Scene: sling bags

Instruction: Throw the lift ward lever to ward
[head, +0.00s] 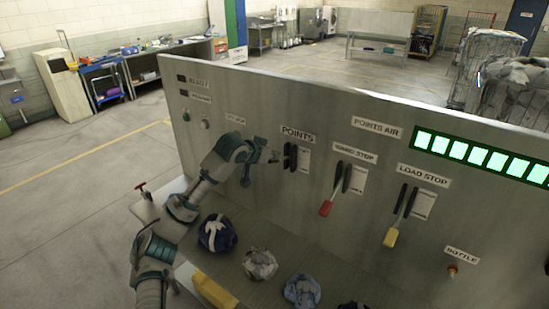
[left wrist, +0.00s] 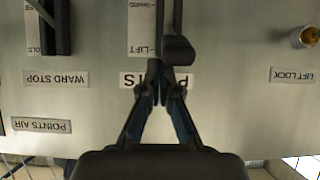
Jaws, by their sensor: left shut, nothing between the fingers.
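The lift ward lever (head: 288,156) is black and stands on the steel panel under the POINTS label, beside a white plate (head: 304,160). In the left wrist view, which is upside down, the lever's dark knob (left wrist: 178,51) is near the LIFT end of the plate (left wrist: 141,28), with WARD at the other end. My left gripper (head: 275,157) is shut and empty, just left of the lever in the head view. Its fingertips (left wrist: 154,66) are close to the knob in the wrist view; I cannot tell whether they touch. My right gripper is out of view.
A red-handled ward stop lever (head: 326,207) and a yellow-handled load stop lever (head: 391,236) are to the right. A brass knob (left wrist: 308,36) is by the LIFT LOCK label. Bundled bags (head: 217,234) lie on the ledge below.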

